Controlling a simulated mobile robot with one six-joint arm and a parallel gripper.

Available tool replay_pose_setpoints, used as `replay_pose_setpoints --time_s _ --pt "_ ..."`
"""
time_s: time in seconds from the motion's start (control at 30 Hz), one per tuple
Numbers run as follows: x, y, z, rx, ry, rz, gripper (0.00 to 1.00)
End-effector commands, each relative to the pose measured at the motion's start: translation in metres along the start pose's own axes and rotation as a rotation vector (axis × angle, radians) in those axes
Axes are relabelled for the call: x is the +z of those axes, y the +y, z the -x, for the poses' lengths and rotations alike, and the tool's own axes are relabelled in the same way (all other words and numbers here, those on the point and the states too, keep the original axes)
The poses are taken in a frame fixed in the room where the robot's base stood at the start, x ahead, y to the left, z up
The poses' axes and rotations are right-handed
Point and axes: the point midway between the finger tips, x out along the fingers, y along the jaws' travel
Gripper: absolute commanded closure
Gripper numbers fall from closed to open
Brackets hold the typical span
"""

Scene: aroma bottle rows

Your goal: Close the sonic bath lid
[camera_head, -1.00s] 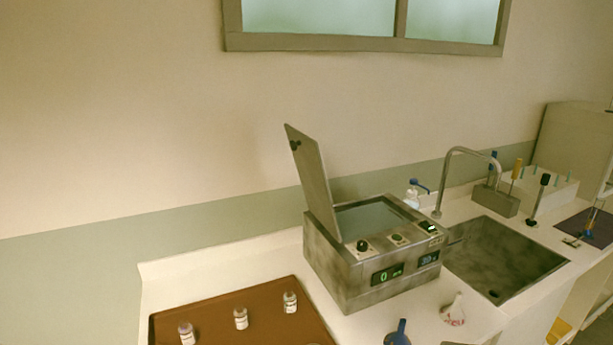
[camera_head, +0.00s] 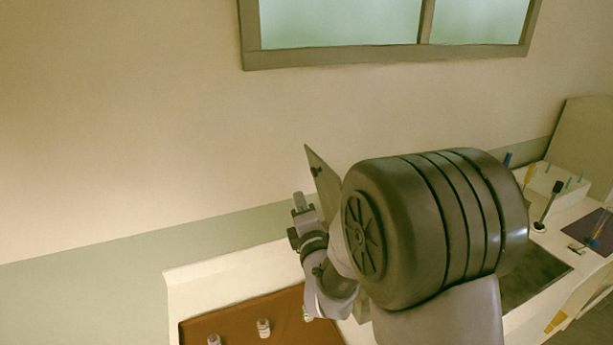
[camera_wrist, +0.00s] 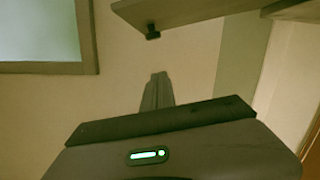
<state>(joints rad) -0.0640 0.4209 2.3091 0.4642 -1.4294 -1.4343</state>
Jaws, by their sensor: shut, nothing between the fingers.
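The sonic bath lid (camera_head: 322,183) stands open, tilted up steeply, its upper part showing left of my arm in the head view. The bath body is mostly hidden behind my arm. My gripper (camera_head: 299,204) is just left of the lid, fingers pointing up; I cannot tell if it touches. In the wrist view the gripper (camera_wrist: 157,88) is shut with nothing between its fingers. The lid (camera_wrist: 195,10) crosses the top of that view, with its small dark knob (camera_wrist: 153,32) above the fingertips, apart from them in the picture.
A brown tray (camera_head: 230,330) with small bottles (camera_head: 264,328) lies at the lower left. A sink (camera_head: 535,275) is right of my arm, with a white rack (camera_head: 560,182) behind it. The wall (camera_head: 120,120) and window (camera_head: 340,22) are behind.

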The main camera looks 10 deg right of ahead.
Motion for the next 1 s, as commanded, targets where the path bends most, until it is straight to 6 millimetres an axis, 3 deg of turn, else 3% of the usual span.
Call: replay_pose_setpoints --time_s 0.23,0.5,1.0 --pt "0.001 0.002 -0.054 0.000 -0.001 -0.002 1.00" --pt "0.036 0.001 -0.061 -0.001 -0.001 -0.002 1.00" --pt "0.042 0.001 -0.062 -0.001 0.000 -0.010 1.00"
